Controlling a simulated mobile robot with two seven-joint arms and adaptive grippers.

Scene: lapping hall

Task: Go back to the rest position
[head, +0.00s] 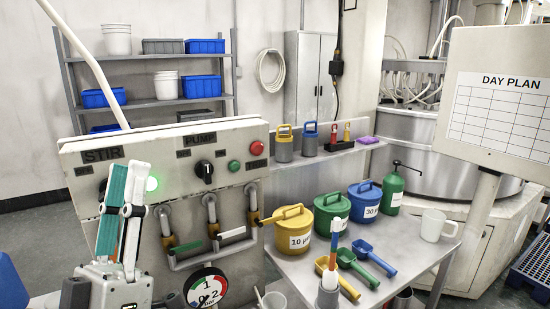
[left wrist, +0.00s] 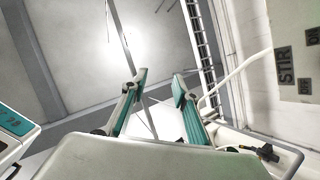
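My left gripper (head: 125,168) points upward in front of the left part of the grey control panel (head: 235,165). Its two teal-and-grey fingers stand side by side there. In the left wrist view, the fingers (left wrist: 159,80) are apart with nothing between them, and ceiling and wall show beyond. The gripper hides part of the panel below the STIR label (head: 102,154). My right gripper is in neither view.
Right of the panel, a table (head: 425,252) holds yellow (head: 287,236), green (head: 331,207) and blue (head: 365,196) lidded pots, scoops and a white mug (head: 433,226). A day plan board (head: 497,108) stands at right. A shelf rack (head: 150,105) stands behind the panel.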

